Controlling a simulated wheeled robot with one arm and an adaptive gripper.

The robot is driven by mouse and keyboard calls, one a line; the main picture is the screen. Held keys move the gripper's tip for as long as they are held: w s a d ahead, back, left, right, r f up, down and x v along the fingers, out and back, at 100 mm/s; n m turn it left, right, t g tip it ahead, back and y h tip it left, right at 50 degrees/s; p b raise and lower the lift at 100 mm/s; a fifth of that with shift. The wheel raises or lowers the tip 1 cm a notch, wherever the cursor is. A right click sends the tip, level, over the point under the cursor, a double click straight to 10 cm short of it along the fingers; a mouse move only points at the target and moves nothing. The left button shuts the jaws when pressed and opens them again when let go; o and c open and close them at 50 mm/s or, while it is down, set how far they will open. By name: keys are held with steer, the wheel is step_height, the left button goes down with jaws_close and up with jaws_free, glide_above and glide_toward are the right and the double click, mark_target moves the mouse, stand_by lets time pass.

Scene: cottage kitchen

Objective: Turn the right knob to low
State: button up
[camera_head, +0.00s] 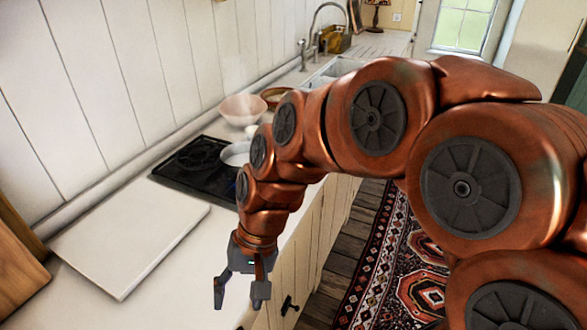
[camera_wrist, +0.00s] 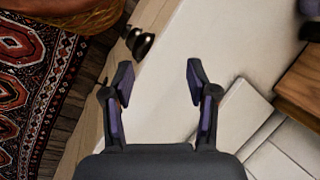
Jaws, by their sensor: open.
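The black stove top (camera_head: 190,172) is set in the pale counter behind my gripper, with a light pan (camera_head: 236,154) on its right side. No stove knob can be made out; my arm hides the stove's right part. My gripper (camera_head: 240,297) is open and empty, pointing down near the counter's front edge, nearer the camera than the stove. In the wrist view my gripper (camera_wrist: 159,75) has its fingers apart, with only pale counter between them. A dark rounded handle (camera_wrist: 143,43) shows there beside the counter edge; I cannot tell whether it is a stove knob.
A white board (camera_head: 130,235) lies on the counter left of my gripper. A pink bowl (camera_head: 242,109) and a sink (camera_head: 335,70) are farther back. A black handle (camera_head: 289,305) sticks out from the cabinet front. A patterned rug (camera_head: 400,270) covers the floor.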

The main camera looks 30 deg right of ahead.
steer(key=w+d+r+m+t+y, duration=0.1)
steer(key=w+d+m+t+y, duration=0.25)
steer(key=w+m, duration=0.6)
steer(key=w+d+r+m+t+y, duration=0.15)
steer(key=w+d+m+t, duration=0.25)
steer(key=w, duration=1)
steer(key=w+d+f+m+t+h, duration=0.2)
steer(key=d+m, duration=0.3)
steer(key=d, duration=0.5)
steer(key=w+d+f+m+t+h, duration=0.2)
steer(key=d+f+m, duration=0.3)
steer(key=d, duration=0.4)
steer(key=w+d+f+m+t+h, duration=0.2)
steer(key=d+m, duration=0.3)
steer(key=d, duration=0.5)
steer(key=shift+w+d+f, duration=0.3)
steer(key=shift+d+f, duration=0.05)
steer(key=shift+f, duration=0.3)
steer(key=shift+p+x, duration=1.2)
steer(key=shift+x, duration=2.6)
steer(key=shift+r, duration=0.15)
jaws_close()
